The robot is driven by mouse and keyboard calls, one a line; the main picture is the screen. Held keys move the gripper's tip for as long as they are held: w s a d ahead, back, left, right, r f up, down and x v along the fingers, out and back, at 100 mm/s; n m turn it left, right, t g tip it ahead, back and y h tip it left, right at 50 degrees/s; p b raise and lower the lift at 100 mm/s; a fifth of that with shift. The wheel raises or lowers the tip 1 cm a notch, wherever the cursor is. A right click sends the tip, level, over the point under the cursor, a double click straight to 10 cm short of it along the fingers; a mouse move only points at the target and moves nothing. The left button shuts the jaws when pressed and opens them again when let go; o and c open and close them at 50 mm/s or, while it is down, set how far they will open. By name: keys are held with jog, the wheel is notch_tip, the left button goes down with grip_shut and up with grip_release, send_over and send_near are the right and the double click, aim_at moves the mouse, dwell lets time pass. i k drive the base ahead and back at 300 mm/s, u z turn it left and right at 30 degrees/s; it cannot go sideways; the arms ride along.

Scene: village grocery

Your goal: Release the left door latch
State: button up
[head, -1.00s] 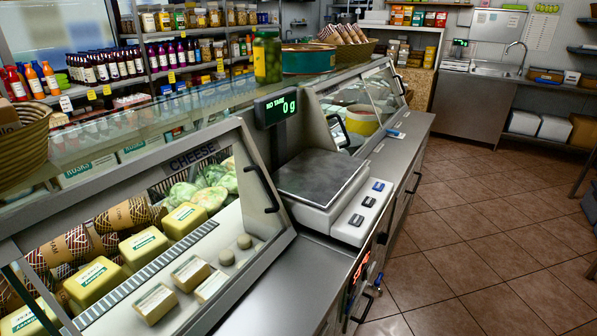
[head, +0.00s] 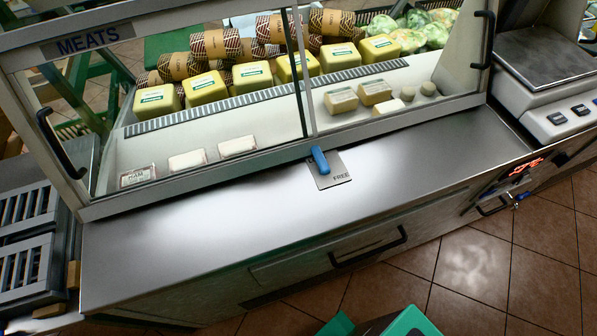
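A latch with a blue lever (head: 320,160) sits on a small metal plate (head: 334,176) at the foot of the display case, where the two glass doors meet. The word FREE shows on the plate, to the lower right of the lever, which points up and slightly left. The left door, under a MEATS sign (head: 95,41), looks closed and has a black handle (head: 60,143) at its left edge. The right door has a black handle (head: 484,40) at its right edge. No gripper fingers show; a teal and black shape at the bottom edge is cut off.
The steel counter (head: 220,205) before the doors is bare except for the plate. A drawer with a black handle (head: 368,248) is below it. A scale (head: 550,80) stands at right. Slatted dark trays (head: 28,230) are at left. Tiled floor lies in front.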

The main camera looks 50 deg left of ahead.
aim_at(323, 168)
jog(key=k, duration=1.25)
jog(key=z, duration=0.6)
jog(key=i, duration=1.55)
jog(key=u, duration=2.65)
jog(key=i, duration=0.3)
jog(key=u, duration=0.1)
